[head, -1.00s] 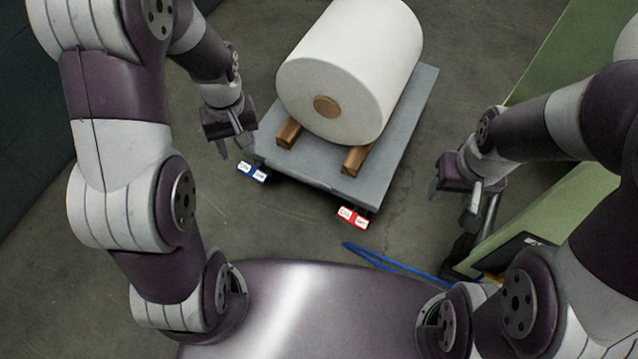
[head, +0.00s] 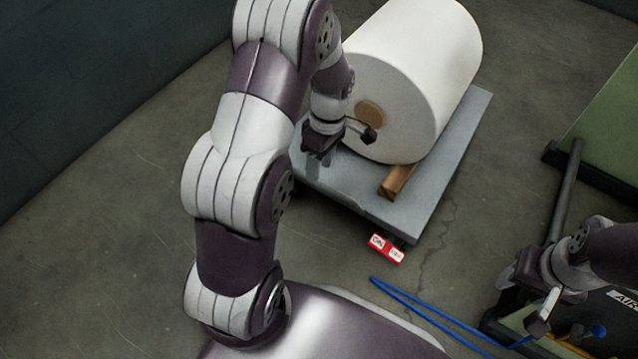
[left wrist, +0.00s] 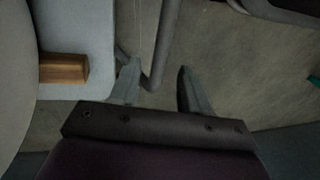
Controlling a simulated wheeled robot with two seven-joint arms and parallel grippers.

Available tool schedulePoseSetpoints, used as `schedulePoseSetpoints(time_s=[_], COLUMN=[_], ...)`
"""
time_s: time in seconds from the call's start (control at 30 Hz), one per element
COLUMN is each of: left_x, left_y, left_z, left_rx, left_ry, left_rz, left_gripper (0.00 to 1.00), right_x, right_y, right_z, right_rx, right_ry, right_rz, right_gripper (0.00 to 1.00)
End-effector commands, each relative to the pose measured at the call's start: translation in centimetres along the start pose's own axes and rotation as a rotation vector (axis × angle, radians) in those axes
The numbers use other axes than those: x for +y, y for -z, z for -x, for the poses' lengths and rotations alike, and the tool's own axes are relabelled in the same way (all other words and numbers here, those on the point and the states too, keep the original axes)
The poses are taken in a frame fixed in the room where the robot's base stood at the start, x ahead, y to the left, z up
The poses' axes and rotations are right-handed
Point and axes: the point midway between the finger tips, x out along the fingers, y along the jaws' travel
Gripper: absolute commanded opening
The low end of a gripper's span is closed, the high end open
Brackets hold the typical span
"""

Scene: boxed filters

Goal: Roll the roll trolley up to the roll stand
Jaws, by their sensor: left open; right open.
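The roll trolley has a grey flat deck (head: 445,205) carrying a large white roll (head: 425,75) with a brown core. The roll rests on wooden blocks (head: 397,180). My left gripper (head: 335,150) is open over the deck's near left part, in front of the roll. In the left wrist view its fingers (left wrist: 158,88) are apart, with a dark bent tube (left wrist: 165,40) beyond them; I cannot tell what it belongs to. My right gripper (head: 522,297) is open at the lower right, away from the trolley. I cannot identify the roll stand with certainty.
A green structure (head: 605,125) with a dark post (head: 563,195) stands at the right. Dark equipment (head: 610,325) sits near my right gripper. Floor at the left is clear up to a dark wall (head: 90,80).

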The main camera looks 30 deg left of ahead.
Motion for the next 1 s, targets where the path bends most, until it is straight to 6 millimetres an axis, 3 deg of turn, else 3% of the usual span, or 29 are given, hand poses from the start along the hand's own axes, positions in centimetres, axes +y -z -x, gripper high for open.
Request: schedulePoseSetpoints(time_s=[0.03, 0.2, 0.53, 0.7, 1.0], left_x=[0.2, 0.1, 0.0, 0.0, -0.1], left_y=[0.0, 0.0, 0.0, 0.0, -0.8], left_z=[-1.9, -3.9, -4.1, -4.1, -3.9], left_rx=[0.000, 0.000, 0.000, 0.000, 0.000], left_ry=[0.000, -0.002, -0.002, -0.001, 0.001], left_rz=[0.000, -0.001, -0.002, -0.002, -0.005], left_gripper=[0.46, 0.46, 0.46, 0.00, 0.00], right_x=[0.0, 0.0, 0.0, 0.0, 0.0], right_y=[-0.2, -0.3, -0.3, -0.3, -0.2], right_z=[-1.6, -2.8, -2.8, -2.8, -2.1], right_rx=[0.000, 0.000, 0.000, 0.000, 0.000], right_ry=[0.000, 0.000, 0.000, 0.000, 0.000], right_rz=[0.000, 0.000, 0.000, 0.000, 0.000], right_gripper=[0.53, 0.53, 0.53, 0.53, 0.53])
